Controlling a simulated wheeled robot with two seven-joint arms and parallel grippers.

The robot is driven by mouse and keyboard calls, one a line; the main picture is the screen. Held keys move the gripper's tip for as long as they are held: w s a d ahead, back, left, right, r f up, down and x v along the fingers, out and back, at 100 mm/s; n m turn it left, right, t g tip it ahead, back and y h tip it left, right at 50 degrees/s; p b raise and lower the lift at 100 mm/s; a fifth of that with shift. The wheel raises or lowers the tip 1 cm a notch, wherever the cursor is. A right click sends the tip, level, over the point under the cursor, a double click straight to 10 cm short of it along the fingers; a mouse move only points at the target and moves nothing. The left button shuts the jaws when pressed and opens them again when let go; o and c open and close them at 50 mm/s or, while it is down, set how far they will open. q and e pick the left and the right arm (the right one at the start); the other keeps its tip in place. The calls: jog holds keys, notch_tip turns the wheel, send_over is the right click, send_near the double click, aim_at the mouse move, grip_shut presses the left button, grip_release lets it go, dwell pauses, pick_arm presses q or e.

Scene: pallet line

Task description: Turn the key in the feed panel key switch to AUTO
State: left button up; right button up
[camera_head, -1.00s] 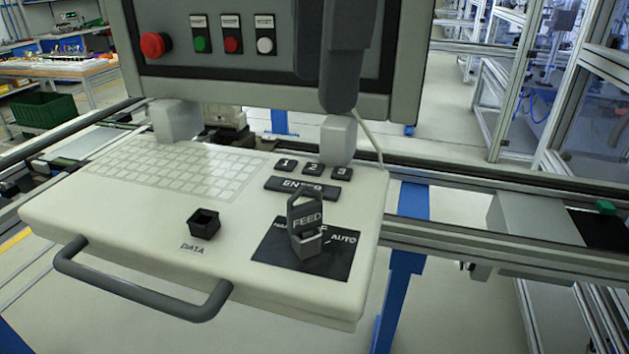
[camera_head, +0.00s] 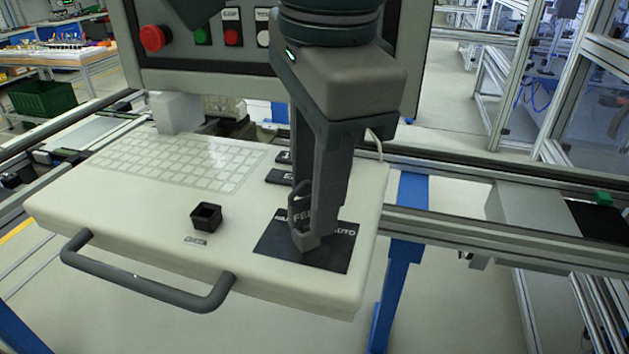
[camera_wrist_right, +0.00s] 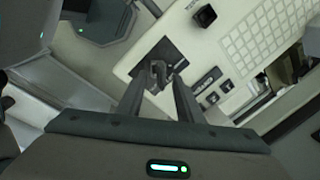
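The dark key with the FEED label (camera_head: 300,212) stands in its switch on a black plate (camera_head: 280,243) at the right front of the cream panel. The AUTO mark shows at the plate's right side, partly covered. My right gripper (camera_head: 318,215) points down over the key, hiding much of it. In the right wrist view the key (camera_wrist_right: 158,74) lies between the two fingers of my right gripper (camera_wrist_right: 160,82), which look apart, with gaps beside the key. My left gripper is not in view.
A black square DATA socket (camera_head: 206,216) stands left of the key plate. A grey handle (camera_head: 140,285) runs along the panel's front. A keyboard (camera_head: 170,163) lies behind the socket. The upright box behind carries a red button (camera_head: 153,38).

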jog(key=shift+f, duration=0.1)
grip_shut()
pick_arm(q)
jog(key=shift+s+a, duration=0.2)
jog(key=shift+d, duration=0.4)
